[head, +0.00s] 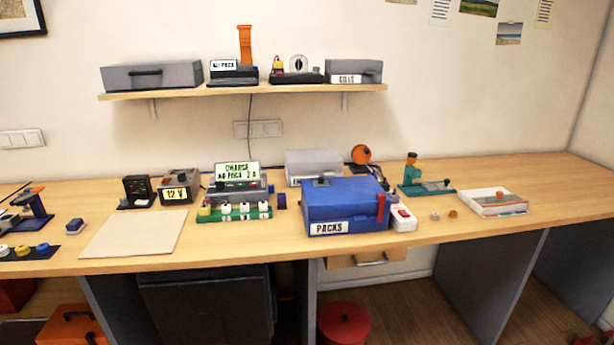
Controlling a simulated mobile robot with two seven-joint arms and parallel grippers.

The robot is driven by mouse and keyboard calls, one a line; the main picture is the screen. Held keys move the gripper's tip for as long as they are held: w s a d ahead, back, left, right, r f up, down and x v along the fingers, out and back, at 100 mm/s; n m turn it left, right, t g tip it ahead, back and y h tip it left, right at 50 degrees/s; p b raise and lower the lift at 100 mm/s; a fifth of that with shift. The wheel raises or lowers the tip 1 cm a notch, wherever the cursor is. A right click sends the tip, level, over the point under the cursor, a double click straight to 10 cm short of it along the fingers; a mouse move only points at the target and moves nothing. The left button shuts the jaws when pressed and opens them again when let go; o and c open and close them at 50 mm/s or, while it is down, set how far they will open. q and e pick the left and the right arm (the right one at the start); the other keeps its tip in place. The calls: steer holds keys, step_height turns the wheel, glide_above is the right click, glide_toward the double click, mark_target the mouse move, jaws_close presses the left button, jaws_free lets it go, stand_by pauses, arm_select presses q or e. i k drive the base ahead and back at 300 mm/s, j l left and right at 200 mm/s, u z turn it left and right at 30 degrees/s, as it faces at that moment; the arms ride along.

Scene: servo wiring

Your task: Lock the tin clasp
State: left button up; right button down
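The blue tin (345,206) labelled PACKS stands on the workbench, right of the middle in the head view. Its lid looks down over the body. A red clasp (381,208) stands upright at the tin's right front side. The picture is too small to tell whether it is latched. Neither of my grippers is in view.
A white and red switch block (402,218) stands close to the tin's right side. A grey case (313,165) is behind the tin. A green strip with several knobs (234,213) is to its left. Bare bench top (275,240) lies in front.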

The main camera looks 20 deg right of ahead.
mark_target(381, 198)
steer(key=z, duration=1.25)
